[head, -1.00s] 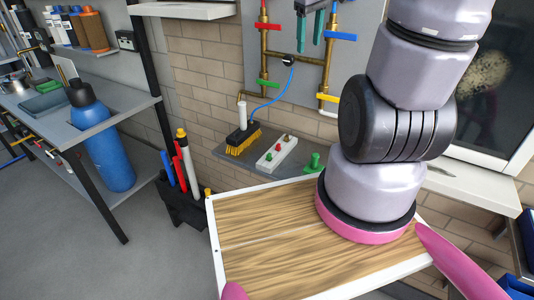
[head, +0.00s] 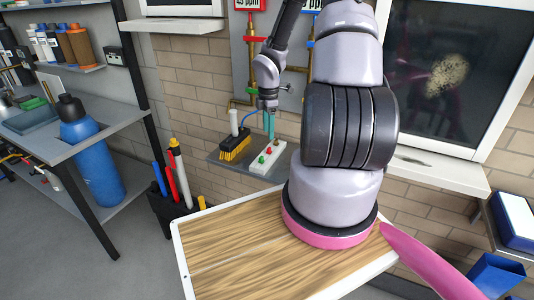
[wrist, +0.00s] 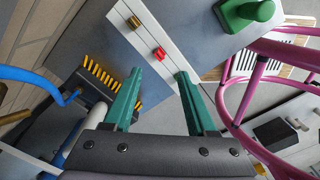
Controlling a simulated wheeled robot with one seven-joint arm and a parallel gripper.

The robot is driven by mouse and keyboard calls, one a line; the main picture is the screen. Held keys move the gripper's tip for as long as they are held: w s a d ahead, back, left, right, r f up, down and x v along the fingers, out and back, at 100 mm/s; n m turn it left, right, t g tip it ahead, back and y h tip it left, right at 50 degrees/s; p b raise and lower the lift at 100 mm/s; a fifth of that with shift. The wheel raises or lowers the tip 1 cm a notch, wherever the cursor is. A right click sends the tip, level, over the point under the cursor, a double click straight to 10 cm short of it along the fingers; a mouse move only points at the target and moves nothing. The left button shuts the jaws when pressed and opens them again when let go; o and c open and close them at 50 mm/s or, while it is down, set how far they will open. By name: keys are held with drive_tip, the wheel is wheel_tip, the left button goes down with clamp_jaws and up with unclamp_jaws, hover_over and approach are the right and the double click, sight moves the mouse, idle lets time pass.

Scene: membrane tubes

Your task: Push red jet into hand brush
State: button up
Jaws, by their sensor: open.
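The red jet (wrist: 159,53) stands on a white strip (wrist: 180,40) beside a gold jet (wrist: 134,22). In the head view the strip (head: 257,169) lies on a grey shelf by the wall. The hand brush (head: 235,148), dark with yellow bristles and a white post, sits just left of the strip. Its bristles (wrist: 100,72) show left of my fingers in the wrist view, where the gripper partly hides its body. My gripper (wrist: 160,74) is open, with teal fingers and nothing between them. The red jet appears just beyond the gap. In the head view, my gripper (head: 268,125) hangs over the strip.
A blue hose (wrist: 40,75) runs to the brush side. A green knobbed piece (wrist: 245,12) stands right of the strip. Wall pipes rise behind the shelf. A tool holder (head: 170,210) and a workbench with a blue bottle (head: 88,150) are at left.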

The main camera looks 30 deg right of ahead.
sight(269, 153)
wheel_tip(269, 153, down, 8)
drive_tip(key=shift+w+d+r, duration=0.1)
drive_tip(key=shift+d, duration=0.05)
idle(0.3)
drive_tip(key=shift+c, duration=0.4)
clamp_jaws()
